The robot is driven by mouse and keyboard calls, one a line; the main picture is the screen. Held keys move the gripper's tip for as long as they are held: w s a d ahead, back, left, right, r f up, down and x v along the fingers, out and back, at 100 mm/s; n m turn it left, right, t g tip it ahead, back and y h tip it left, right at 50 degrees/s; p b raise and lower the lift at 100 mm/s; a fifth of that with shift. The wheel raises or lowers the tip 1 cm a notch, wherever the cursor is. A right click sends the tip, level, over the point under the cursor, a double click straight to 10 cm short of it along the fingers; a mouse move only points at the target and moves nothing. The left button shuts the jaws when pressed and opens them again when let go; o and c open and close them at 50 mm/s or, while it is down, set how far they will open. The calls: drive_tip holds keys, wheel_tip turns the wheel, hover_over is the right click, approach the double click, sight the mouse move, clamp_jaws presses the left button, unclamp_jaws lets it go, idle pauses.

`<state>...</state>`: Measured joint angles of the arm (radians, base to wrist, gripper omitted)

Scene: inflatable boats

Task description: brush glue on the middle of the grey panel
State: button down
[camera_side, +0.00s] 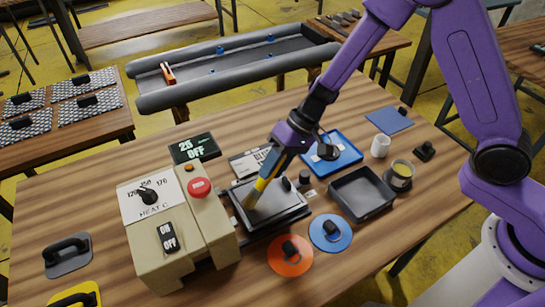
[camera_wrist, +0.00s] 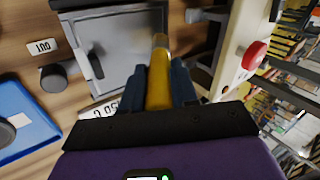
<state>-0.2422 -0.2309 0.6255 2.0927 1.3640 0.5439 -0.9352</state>
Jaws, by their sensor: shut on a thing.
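My gripper (camera_side: 280,150) is shut on a brush with a yellow handle (camera_side: 262,182). The handle also shows between the fingers in the wrist view (camera_wrist: 160,80). The brush points down, tilted, over the grey panel (camera_side: 283,207). The panel lies flat in a dark frame beside the beige machine and has a black handle near one edge; it also shows in the wrist view (camera_wrist: 120,45). The brush end is low over the panel's left part in the side view; I cannot tell whether it touches. A pot with yellowish contents (camera_side: 402,170) stands at the right.
The beige heat machine (camera_side: 160,230) with a red button (camera_side: 199,187) stands close left of the panel. A dark tray (camera_side: 362,208), blue tray (camera_side: 345,146), white cup (camera_side: 380,146), orange disc (camera_side: 290,268) and blue disc (camera_side: 330,246) lie around.

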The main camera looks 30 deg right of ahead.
drive_tip(key=d, duration=0.7)
drive_tip(key=shift+a, duration=3.8)
drive_tip(key=shift+w+d, duration=0.85)
drive_tip(key=shift+d, duration=3.1)
drive_tip(key=shift+a, duration=3.95)
wheel_tip(320, 180, up, 8)
drive_tip(key=shift+d, duration=0.15)
